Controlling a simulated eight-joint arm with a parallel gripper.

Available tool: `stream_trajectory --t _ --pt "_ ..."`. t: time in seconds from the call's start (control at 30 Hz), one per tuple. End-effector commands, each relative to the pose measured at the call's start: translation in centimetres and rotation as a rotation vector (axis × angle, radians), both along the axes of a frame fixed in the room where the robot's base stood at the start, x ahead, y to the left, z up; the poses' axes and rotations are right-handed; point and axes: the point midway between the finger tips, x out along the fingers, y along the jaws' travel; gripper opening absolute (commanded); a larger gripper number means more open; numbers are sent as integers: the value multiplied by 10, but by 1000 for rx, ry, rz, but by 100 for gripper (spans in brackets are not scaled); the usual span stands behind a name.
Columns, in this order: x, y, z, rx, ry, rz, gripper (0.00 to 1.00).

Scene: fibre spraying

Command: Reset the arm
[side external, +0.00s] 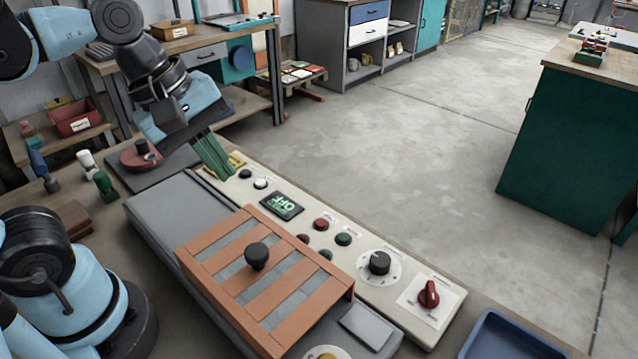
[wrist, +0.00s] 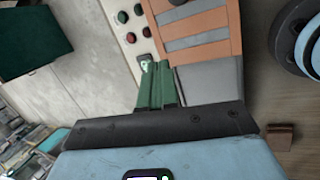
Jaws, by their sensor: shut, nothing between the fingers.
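My gripper (side external: 215,157) has green fingers and hangs over the far end of the grey machine, close to its control panel (side external: 317,237). The fingers are together with nothing between them. In the wrist view the gripper (wrist: 157,90) shows its green fingers side by side, over the panel edge. An orange slatted cover (side external: 283,297) with a black knob (side external: 257,255) lies on the machine.
A blue tray (side external: 515,340) sits at the bottom right. Green and white stamp-like pieces (side external: 105,186) and a red round-based piece (side external: 142,155) stand left of the machine. A green cabinet (side external: 555,150) stands right, beyond open concrete floor.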

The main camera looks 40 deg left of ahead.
Motion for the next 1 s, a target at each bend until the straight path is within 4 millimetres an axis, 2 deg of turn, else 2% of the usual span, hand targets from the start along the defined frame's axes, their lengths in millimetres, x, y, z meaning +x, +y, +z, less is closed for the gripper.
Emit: stream_trajectory --t 0.3,0.53,0.7,1.0 --pt "39 27 -39 370 -262 -626 0" --pt "54 43 -58 649 -365 -1016 0" --pt "59 49 -65 762 -389 -1167 0" --pt "60 50 -66 788 -393 -1201 0"
